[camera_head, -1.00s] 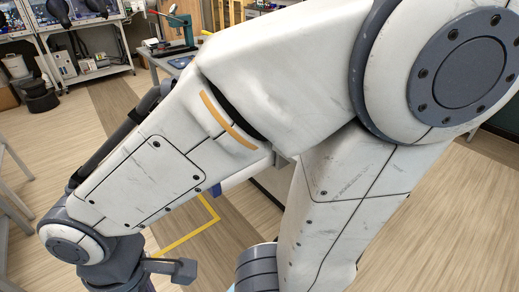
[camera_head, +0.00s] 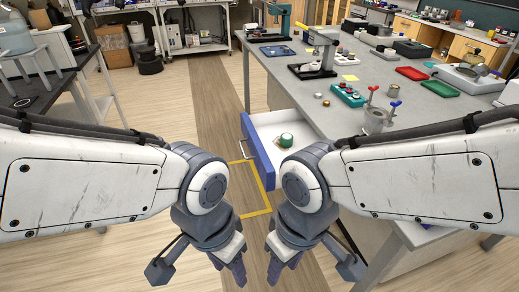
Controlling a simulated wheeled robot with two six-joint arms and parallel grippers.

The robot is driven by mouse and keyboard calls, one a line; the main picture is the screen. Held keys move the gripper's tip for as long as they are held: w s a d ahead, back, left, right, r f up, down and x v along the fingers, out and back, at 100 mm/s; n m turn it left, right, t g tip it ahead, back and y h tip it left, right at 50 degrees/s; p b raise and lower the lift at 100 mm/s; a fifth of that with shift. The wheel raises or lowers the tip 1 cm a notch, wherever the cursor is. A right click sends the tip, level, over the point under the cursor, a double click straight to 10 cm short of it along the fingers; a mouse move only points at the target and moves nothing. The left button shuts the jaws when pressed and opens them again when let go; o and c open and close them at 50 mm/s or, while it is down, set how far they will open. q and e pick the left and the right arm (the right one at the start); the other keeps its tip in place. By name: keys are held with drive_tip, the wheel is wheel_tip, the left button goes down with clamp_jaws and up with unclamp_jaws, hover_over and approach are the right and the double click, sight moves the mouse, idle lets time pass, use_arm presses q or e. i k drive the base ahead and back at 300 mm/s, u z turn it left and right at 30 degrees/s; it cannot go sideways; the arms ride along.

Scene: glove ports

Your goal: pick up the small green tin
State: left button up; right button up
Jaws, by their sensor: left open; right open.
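A small green tin (camera_head: 286,140) sits inside an open drawer (camera_head: 262,124) with a blue front, pulled out from the side of the workbench. Something pale lies beside the tin; it is too small to make out. My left gripper (camera_head: 240,272) points down in front of the drawer, low in the picture, open and empty. My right gripper (camera_head: 274,270) hangs close to its right, also open and empty. Both are apart from the tin, and the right arm's wrist is just in front of the drawer's near side.
A dark table (camera_head: 40,95) stands at left. The wooden floor between them is clear, with a yellow marking line (camera_head: 252,213).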

sight(287, 138)
drive_tip(key=u, duration=0.35)
drive_tip(key=i, duration=1.65)
drive_tip(key=z, duration=0.5)
